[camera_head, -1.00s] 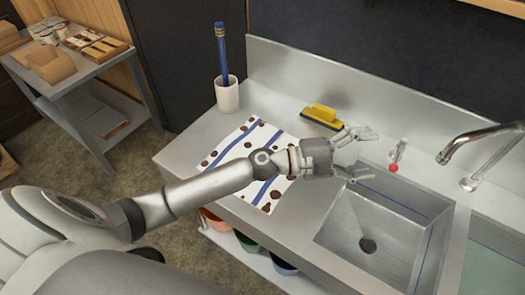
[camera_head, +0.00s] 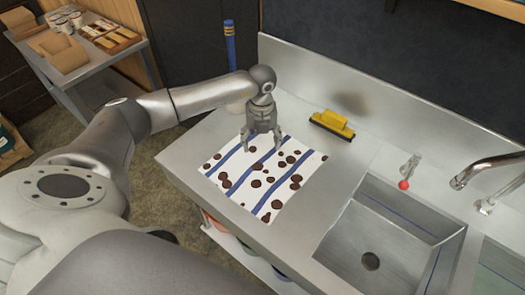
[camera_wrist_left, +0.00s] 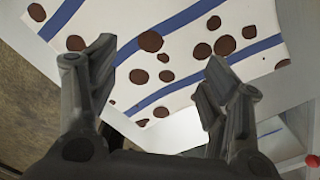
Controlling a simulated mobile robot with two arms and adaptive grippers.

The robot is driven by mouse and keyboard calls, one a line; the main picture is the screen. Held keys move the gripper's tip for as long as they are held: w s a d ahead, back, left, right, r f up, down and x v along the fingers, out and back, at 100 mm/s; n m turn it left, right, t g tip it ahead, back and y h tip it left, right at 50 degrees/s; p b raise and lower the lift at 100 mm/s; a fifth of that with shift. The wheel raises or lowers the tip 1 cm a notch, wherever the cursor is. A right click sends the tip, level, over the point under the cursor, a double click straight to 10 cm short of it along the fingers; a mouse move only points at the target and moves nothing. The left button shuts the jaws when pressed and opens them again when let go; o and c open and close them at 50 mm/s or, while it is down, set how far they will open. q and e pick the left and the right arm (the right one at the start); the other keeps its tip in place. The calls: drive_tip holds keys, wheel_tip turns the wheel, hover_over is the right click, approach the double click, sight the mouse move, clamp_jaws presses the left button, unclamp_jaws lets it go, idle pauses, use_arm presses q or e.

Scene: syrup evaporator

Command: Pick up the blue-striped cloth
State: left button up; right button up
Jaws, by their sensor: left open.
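The blue-striped cloth (camera_head: 262,178) lies flat on the steel counter left of the sink. It is white with blue stripes and dark brown spots. My left gripper (camera_head: 262,146) points down over the cloth's far part, its fingers apart and nothing between them. In the left wrist view, the cloth (camera_wrist_left: 185,62) spreads beyond the open fingers of my left gripper (camera_wrist_left: 155,85). Whether the fingertips touch the cloth cannot be told. My right gripper is not in view.
A yellow brush (camera_head: 333,124) lies behind the cloth, near the backsplash. The sink (camera_head: 385,235), a red-tipped valve (camera_head: 404,184) and a faucet (camera_head: 485,170) are to the right. A blue-handled tool (camera_head: 230,55) stands at the back left, its white cup mostly hidden by my arm.

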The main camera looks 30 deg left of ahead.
sight(262, 164)
use_arm(q)
wheel_tip(262, 164, down, 9)
drive_tip(key=b, duration=0.6)
drive_tip(key=shift+f, duration=0.15)
